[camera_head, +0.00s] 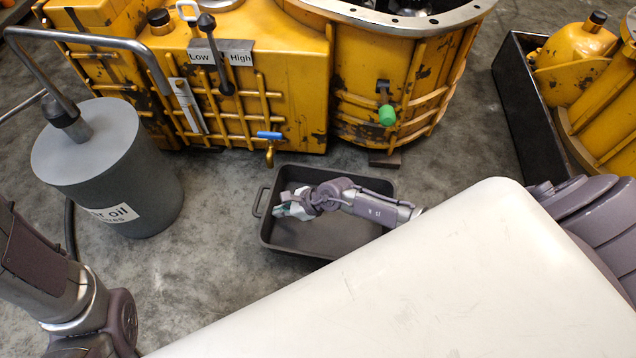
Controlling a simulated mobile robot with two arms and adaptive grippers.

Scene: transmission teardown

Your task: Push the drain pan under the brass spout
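The dark grey drain pan (345,233) sits on the floor, with a handle on its left side. The brass spout (270,156), with a blue lever on top, sticks out from the yellow housing. In this view its tip is just beyond the pan's far left corner. My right arm reaches in from the right over the pan. My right gripper (286,209) is over the left part of the pan, near its left wall. Its fingers are too small to tell whether they are open or touching the pan. My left gripper is not in view, only part of that arm.
The large yellow transmission housing (290,110) stands behind the pan. A grey oil drum (100,165) with a bent pipe stands to the left. A black tray (520,110) with yellow parts is at right. Bare floor lies between drum and pan.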

